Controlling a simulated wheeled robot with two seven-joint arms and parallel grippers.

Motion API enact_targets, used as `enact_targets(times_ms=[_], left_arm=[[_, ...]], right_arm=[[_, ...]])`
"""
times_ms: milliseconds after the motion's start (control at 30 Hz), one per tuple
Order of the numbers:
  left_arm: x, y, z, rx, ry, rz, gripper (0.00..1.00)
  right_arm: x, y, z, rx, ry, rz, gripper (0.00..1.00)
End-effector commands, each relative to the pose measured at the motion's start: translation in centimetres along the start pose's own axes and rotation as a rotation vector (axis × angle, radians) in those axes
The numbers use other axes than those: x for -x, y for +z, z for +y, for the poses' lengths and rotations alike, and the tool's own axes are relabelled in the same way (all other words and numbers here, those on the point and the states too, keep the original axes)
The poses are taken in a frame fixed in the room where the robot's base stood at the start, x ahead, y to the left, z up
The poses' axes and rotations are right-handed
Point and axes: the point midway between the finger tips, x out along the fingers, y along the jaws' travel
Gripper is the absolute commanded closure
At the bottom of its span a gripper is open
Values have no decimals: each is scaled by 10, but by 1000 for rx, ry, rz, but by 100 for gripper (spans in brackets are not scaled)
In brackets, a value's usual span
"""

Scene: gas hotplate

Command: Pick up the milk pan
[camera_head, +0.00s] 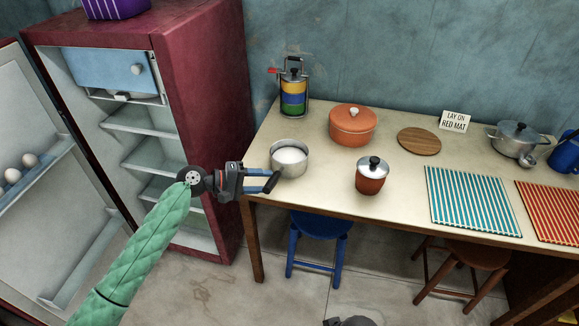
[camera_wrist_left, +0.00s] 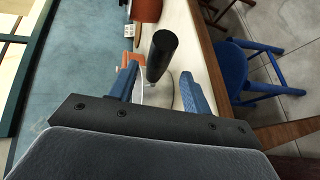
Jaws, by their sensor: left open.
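The milk pan (camera_head: 290,162) is a steel pan with white contents, upright near the left end of the table. My left gripper (camera_head: 268,181) is beside its left side, fingers pointing right towards it. In the left wrist view, the pan's black handle (camera_wrist_left: 162,56) stands between the two blue fingers of my left gripper (camera_wrist_left: 161,80). The fingers are apart, with a gap on the side of the handle. The pan's body is mostly hidden behind the handle there. A red-striped mat (camera_head: 556,211) lies at the table's right. My right gripper cannot be made out.
A small lidded brown-red pot (camera_head: 371,186) and an orange pot (camera_head: 352,128) stand right of the pan. A blue-striped mat (camera_head: 472,200), a round board (camera_head: 419,142) and a card (camera_head: 455,121) reading "LAY ON RED MAT" are further right. An open fridge (camera_head: 200,70) stands left.

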Motion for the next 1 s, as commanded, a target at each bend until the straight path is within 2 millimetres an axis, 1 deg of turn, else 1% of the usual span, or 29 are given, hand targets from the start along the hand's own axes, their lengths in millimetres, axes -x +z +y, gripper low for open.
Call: enact_targets(times_ms=[33,233,300,400,533,633,867,967,1000], left_arm=[[-6,0,2,0,0,-1,51],[-22,-2,5,0,1,0,51],[-32,-2,7,0,1,-1,51],[-46,-5,9,0,1,0,51],[-60,-5,6,-1,0,0,51],[-65,-5,6,-1,-1,0,51],[-66,-5,5,-2,-1,0,51],[-66,-5,5,-2,-1,0,69],[-66,-5,5,-2,-1,0,77]], right_arm=[[3,1,0,-4,2,-5,64],[12,4,-2,-17,4,-31,64],[19,4,1,-20,13,-41,64],[37,0,10,-24,36,-57,64],[42,3,14,-28,45,-75,64],[43,4,15,-29,48,-81,64],[42,5,15,-29,49,-83,64],[42,5,15,-29,49,-84,64],[42,5,15,-29,49,-84,64]])
